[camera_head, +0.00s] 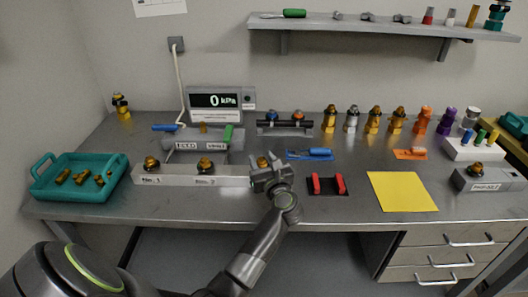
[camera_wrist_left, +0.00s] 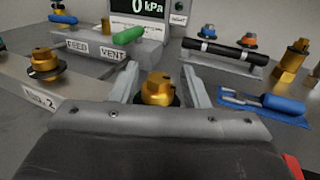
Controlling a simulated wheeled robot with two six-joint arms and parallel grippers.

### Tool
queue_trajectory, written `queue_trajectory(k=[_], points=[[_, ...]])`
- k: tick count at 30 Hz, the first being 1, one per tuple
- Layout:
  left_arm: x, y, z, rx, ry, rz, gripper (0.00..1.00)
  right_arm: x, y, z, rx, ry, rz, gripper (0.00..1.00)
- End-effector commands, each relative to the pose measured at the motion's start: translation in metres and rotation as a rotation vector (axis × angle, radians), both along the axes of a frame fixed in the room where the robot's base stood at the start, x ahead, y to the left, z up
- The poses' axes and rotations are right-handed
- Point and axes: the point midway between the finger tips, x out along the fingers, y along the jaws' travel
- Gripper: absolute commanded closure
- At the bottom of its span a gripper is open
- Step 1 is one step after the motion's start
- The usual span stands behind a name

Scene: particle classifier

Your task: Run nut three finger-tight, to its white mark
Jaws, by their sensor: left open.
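Nut three, a brass nut on a dark round base (camera_head: 263,161), is at the right end of the pale rail (camera_head: 222,181). In the left wrist view the nut (camera_wrist_left: 157,87) stands between the two grey fingers of my left gripper (camera_wrist_left: 164,76). The fingers are open, with a visible gap on each side of the nut. In the head view my left gripper (camera_head: 267,173) covers the rail's right end. I cannot make out the white mark. My right gripper is not in view.
Two more brass nuts (camera_head: 205,164) (camera_head: 151,164) stand on the rail to the left. The gauge (camera_head: 221,103) and the feed/vent block (camera_head: 187,145) are behind. A blue tool (camera_head: 318,152) and red-handled holder (camera_head: 327,184) lie to the right. A teal tray (camera_head: 112,190) is far left.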

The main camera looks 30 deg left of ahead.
Motion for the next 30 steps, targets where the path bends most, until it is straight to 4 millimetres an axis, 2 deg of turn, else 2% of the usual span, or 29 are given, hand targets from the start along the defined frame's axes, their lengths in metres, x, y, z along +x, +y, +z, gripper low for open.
queue_trajectory(k=[11, 19, 30], points=[[0.0, 0.004, 0.0, 0.0, 0.0, 0.0, 0.58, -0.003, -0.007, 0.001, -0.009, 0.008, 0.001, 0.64], [0.0, 0.003, 0.0, 0.0, 0.0, 0.0, 0.92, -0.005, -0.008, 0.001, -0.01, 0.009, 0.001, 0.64], [-0.001, 0.005, 0.002, 0.003, 0.004, -0.072, 0.92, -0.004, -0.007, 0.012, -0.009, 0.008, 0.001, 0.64]])
